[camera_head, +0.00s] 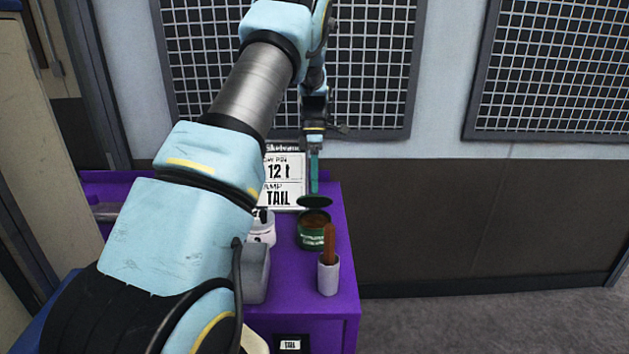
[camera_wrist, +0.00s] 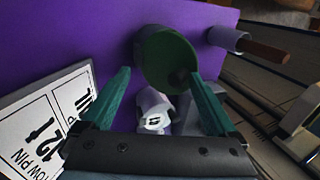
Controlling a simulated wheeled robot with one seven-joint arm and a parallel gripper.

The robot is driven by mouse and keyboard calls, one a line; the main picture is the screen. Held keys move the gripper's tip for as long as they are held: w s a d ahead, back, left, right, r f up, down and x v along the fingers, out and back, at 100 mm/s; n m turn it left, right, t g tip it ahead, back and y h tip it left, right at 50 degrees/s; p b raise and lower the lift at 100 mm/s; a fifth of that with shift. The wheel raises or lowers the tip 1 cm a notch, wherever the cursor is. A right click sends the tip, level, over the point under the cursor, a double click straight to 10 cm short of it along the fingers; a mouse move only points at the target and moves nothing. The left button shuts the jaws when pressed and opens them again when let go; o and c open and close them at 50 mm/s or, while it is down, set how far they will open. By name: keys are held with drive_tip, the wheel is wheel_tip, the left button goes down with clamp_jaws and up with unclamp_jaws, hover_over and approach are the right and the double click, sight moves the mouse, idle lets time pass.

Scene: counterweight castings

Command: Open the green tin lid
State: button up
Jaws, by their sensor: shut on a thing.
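The green tin (camera_head: 312,235) stands on the purple bench, with something brown inside its open mouth. Its dark green lid (camera_head: 314,202) is raised at the back of the mouth. In the wrist view the round green lid (camera_wrist: 163,58) shows with a dark knob near its lower right edge. My gripper (camera_head: 314,188) reaches down from behind the tin, its teal fingers at the lid. In the wrist view my gripper's fingertips (camera_wrist: 159,75) lie on either side of the lid, set well apart and shut on it. The exact contact is hard to see.
A pale cup (camera_head: 328,275) with a brown stick stands at the tin's front right. A white container (camera_head: 262,230) stands at its left, partly hidden by my arm. A printed sign (camera_head: 285,185) stands behind. The purple bench (camera_head: 345,300) ends just right of the cup.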

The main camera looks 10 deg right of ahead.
drive_tip(key=shift+w+a+f, duration=0.15)
drive_tip(key=shift+a, duration=0.1)
drive_tip(key=w+d+r+p, duration=0.1)
drive_tip(key=w+r+p, duration=0.1)
drive_tip(key=w+r, duration=0.6)
drive_tip(key=shift+w+d, duration=0.35)
drive_tip(key=shift+w, duration=0.4)
idle(0.5)
drive_tip(key=shift+r, duration=0.1)
